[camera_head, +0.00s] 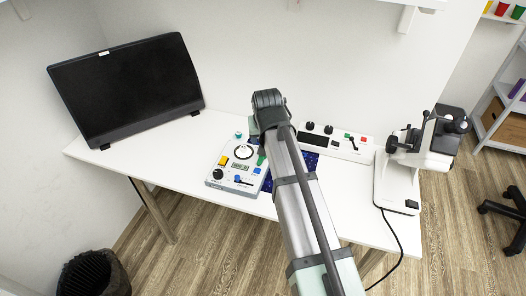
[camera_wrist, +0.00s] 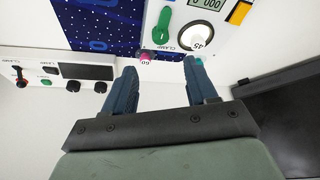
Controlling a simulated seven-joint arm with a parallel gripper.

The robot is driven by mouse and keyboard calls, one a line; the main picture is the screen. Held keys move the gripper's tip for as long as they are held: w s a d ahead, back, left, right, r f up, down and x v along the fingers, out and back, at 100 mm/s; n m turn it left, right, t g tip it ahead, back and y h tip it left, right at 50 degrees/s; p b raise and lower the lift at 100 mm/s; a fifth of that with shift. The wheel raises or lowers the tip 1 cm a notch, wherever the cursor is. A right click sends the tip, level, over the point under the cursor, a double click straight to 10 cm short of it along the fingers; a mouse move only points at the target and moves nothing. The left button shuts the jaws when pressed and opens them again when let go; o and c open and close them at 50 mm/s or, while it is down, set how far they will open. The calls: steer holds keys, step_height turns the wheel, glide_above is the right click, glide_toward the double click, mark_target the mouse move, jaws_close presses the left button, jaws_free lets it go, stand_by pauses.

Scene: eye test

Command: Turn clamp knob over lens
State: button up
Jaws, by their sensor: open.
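A control box (camera_head: 217,184) lies on the table with buttons, a display and a round white dial (camera_head: 243,152). A small pink knob (camera_wrist: 145,57) and a teal piece (camera_wrist: 199,61) show at the box's edge. My gripper (camera_wrist: 160,66) is open, with nothing between its fingers, and the pink knob and dial lie just beyond the tips. In the head view my arm hides most of it. I cannot make out a lens or which knob sits over one.
A second panel (camera_head: 347,145) with black knobs and a lever stands behind my arm. A white microscope-like device (camera_head: 393,185) with dark knobs is at the table's right. A black monitor (camera_head: 130,90) stands at the left. A blue mat (camera_wrist: 95,22) lies beside the box. The table's left front is clear.

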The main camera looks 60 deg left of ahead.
mark_target(261, 158)
steer(key=x, duration=1.1)
steer(key=shift+a+f, duration=0.15)
steer(key=shift+f, duration=0.2)
steer(key=c, duration=1)
